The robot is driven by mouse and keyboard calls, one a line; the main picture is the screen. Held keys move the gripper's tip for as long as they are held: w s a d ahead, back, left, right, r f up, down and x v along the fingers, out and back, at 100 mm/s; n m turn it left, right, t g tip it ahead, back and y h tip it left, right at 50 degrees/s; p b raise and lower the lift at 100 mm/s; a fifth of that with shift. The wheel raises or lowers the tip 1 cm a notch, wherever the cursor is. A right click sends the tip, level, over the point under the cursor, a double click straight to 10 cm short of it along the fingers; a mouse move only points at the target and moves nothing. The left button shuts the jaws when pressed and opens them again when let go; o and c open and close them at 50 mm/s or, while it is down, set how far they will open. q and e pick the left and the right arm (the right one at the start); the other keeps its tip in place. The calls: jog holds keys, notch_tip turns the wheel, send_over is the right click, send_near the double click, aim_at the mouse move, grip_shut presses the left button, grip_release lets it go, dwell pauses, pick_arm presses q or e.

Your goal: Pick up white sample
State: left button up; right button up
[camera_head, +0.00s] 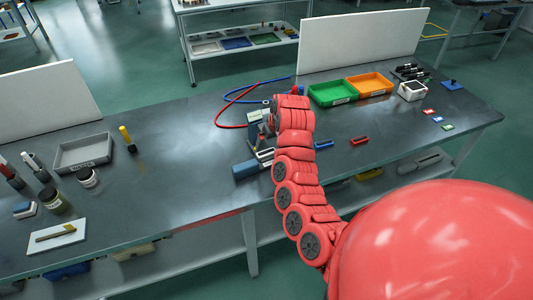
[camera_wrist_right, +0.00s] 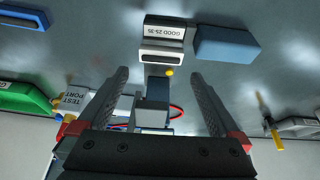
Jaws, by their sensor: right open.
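I cannot clearly pick out a white sample. A grey gauge block with a white window and a "GOOD 25-35" label (camera_wrist_right: 165,36) lies ahead of my right gripper (camera_wrist_right: 158,78) in the right wrist view. My right gripper is open, with its fingers apart and no object visibly held. A grey fixture block (camera_wrist_right: 152,112) shows between the fingers. In the head view my red right arm reaches to the fixture (camera_head: 254,117) and hides part of it. My left gripper is not in view.
A blue block (camera_wrist_right: 228,45) lies beside the gauge block. Green (camera_head: 332,92) and orange (camera_head: 370,84) trays stand at the back right, near a white-rimmed box (camera_head: 412,91) and small coloured tiles (camera_head: 437,119). A grey tray (camera_head: 82,153) stands left.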

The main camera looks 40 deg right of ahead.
aim_at(266, 151)
jog(key=shift+x, duration=0.95)
jog(key=shift+p+x, duration=0.6)
jog(key=shift+x, duration=1.9)
jog(key=shift+a, duration=0.1)
jog(key=shift+c, duration=0.2)
jog(key=c, duration=1)
